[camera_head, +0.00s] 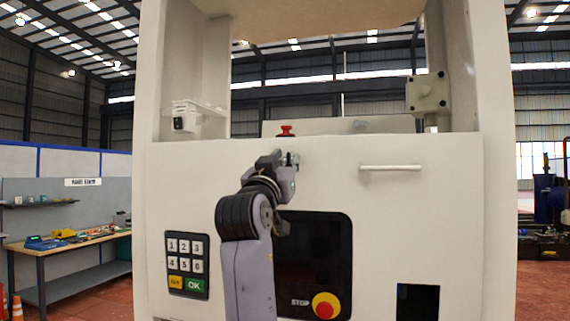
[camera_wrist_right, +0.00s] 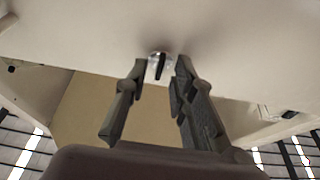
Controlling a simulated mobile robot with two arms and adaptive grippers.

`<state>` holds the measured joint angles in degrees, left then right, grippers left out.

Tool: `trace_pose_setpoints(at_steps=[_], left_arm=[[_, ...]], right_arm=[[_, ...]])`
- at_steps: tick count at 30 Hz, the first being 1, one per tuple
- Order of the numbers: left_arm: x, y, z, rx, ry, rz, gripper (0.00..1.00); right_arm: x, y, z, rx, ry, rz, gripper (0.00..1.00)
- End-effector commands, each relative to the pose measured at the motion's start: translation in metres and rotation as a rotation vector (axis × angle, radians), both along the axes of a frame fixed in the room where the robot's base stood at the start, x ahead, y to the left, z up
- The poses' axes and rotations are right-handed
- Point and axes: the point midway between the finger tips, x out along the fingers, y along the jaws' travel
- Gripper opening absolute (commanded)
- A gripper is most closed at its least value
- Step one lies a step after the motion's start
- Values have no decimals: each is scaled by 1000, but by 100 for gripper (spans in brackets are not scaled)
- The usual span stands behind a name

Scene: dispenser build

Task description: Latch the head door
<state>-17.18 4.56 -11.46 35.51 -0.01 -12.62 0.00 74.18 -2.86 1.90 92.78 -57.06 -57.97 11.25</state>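The head door (camera_head: 430,200) is the broad white front panel of the dispenser, with a horizontal bar handle (camera_head: 390,168) at its upper right. It looks flush with the frame. A small metallic latch with a dark slot or tab (camera_wrist_right: 160,66) is on the white surface in the right wrist view. My right gripper (camera_head: 291,159) is at the panel's upper edge, left of the handle. In the wrist view my right gripper (camera_wrist_right: 161,64) is open, its fingertips on either side of the latch, with gaps visible. In the head view the gripper mostly hides the latch. My left gripper is not in view.
A red button (camera_head: 286,130) stands just behind the panel's top edge. Below are a keypad (camera_head: 187,265), a dark screen (camera_head: 318,255) and a red-yellow stop button (camera_head: 326,305). A grey box (camera_head: 427,94) is on the right post. A workbench (camera_head: 70,241) is far left.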

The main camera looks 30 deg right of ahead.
Motion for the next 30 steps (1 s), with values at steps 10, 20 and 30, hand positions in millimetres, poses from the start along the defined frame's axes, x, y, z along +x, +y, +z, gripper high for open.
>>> trace_pose_setpoints(at_steps=[10, 20, 30], left_arm=[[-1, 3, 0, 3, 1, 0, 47], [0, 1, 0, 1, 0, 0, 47], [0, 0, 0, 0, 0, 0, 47]], right_arm=[[-2, 3, -2, -1, 0, 0, 25], [-38, 46, -25, 0, -1, 4, 25], [-68, 82, -45, 0, 2, 1, 25]])
